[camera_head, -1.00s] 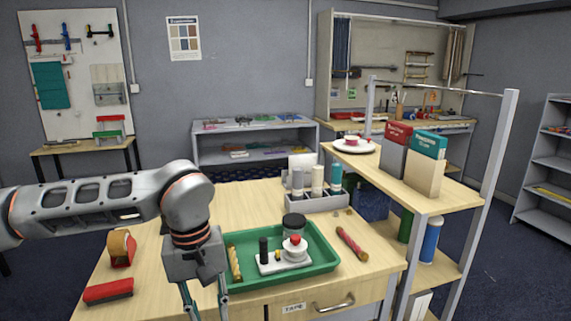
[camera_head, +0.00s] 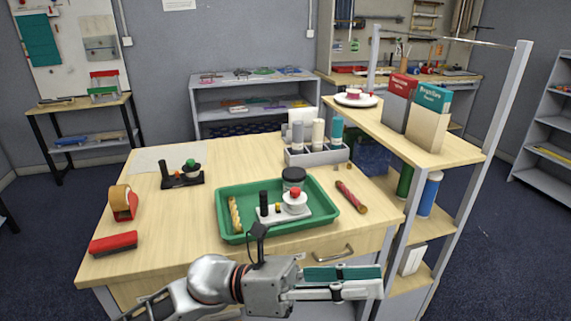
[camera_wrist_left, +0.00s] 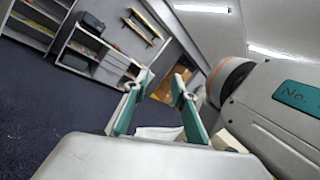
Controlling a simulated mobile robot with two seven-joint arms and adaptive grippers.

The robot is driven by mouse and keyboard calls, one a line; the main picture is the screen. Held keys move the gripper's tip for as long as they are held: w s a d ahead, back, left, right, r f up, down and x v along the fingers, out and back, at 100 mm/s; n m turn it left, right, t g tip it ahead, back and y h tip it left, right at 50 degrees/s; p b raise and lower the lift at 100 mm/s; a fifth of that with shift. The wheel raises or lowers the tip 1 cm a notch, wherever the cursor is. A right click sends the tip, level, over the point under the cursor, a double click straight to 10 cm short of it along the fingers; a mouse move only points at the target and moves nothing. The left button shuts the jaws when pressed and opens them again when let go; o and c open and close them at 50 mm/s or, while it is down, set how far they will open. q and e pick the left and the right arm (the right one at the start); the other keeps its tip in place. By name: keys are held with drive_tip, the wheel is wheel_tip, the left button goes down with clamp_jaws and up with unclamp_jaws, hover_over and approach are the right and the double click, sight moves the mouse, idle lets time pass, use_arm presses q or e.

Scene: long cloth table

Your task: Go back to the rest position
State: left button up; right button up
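My left gripper (camera_head: 378,282) is low in front of the table's drawer side in the head view, its fingers pointing right. In the left wrist view its two teal-padded fingers (camera_wrist_left: 160,82) stand apart with nothing between them. The table (camera_head: 165,225) is behind it. The green tray (camera_head: 325,222) on the table holds a pale fixture with a red-topped white knob (camera_head: 295,201), a dark-lidded jar (camera_head: 293,178) and a yellowish twisted piece (camera_head: 234,214). My right gripper is not in view.
A tape dispenser (camera_head: 123,202), red stapler-like block (camera_head: 113,242) and black fixture (camera_head: 182,178) stand on the table's left part. A grey holder with bottles (camera_head: 318,155) is at the back. A shelf rack (camera_head: 440,159) with upright boxes stands close on the right.

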use_arm(q)
drive_tip(key=w+a+f+n+t+y, duration=0.4)
drive_tip(key=w+a+f+n+t, duration=0.45)
drive_tip(key=n, duration=0.75)
drive_tip(key=w+a+f+n+t+y, duration=0.4)
drive_tip(key=a+f+n+t, duration=0.2)
drive_tip(key=n+t, duration=0.75)
drive_tip(key=s+a+f+n+g+y, duration=0.2)
drive_tip(key=s+a+f+n+y, duration=0.1)
drive_tip(key=f, duration=0.6)
drive_tip(key=s+a+f+n+g+y, duration=0.2)
drive_tip(key=s+a+f+n+y, duration=0.1)
drive_tip(key=s+a+f+n, duration=0.3)
drive_tip(key=s+a+f+n+g+y, duration=0.3)
drive_tip(key=s+a+f+n, duration=0.2)
drive_tip(key=f, duration=0.8)
drive_tip(key=a+n, duration=0.2)
drive_tip(key=n, duration=0.1)
drive_tip(key=shift+s+a+y, duration=0.25)
drive_tip(key=shift+a+y, duration=0.1)
drive_tip(key=shift+y, duration=0.05)
